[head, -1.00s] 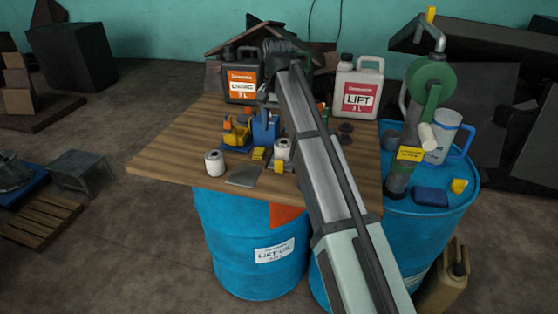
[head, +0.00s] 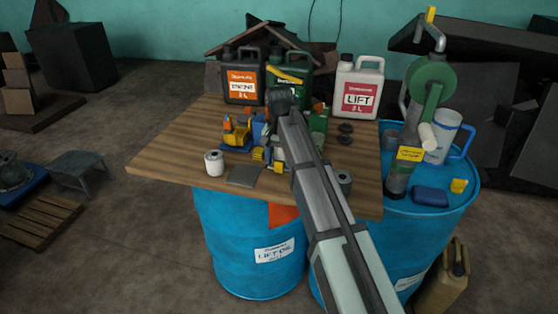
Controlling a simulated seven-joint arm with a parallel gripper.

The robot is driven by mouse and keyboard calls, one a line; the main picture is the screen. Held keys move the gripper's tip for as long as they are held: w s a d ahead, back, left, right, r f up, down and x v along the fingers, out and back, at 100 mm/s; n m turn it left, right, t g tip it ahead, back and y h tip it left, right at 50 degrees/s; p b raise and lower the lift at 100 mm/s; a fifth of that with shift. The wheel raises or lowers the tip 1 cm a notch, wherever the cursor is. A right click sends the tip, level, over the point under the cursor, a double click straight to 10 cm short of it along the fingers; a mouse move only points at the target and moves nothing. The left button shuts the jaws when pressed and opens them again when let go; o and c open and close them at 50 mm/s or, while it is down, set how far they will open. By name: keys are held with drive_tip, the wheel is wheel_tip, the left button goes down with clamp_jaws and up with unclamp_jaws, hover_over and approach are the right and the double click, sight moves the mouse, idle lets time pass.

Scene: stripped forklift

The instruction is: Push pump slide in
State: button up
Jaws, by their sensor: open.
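A hand pump with a green wheel-shaped body (head: 430,83), a grey tube and a yellow tag (head: 410,153) stands on the right blue drum. Small blue and yellow parts (head: 238,132) sit together on the wooden table. I cannot tell which part is the pump slide. My gripper (head: 272,138) is open and low over this cluster, at its right side. My wrist and arm hide much of the gripper and the parts behind it, so contact cannot be told.
Engine (head: 243,75), green (head: 288,73) and lift (head: 358,88) canisters line the table's back. A white roll (head: 214,163), a flat grey plate (head: 245,175), another roll (head: 344,181) and dark discs (head: 345,133) lie around. The table's left side (head: 165,160) is clear.

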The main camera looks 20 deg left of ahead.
drive_tip(key=shift+f, duration=0.5)
drive_tip(key=shift+c, duration=0.2)
clamp_jaws()
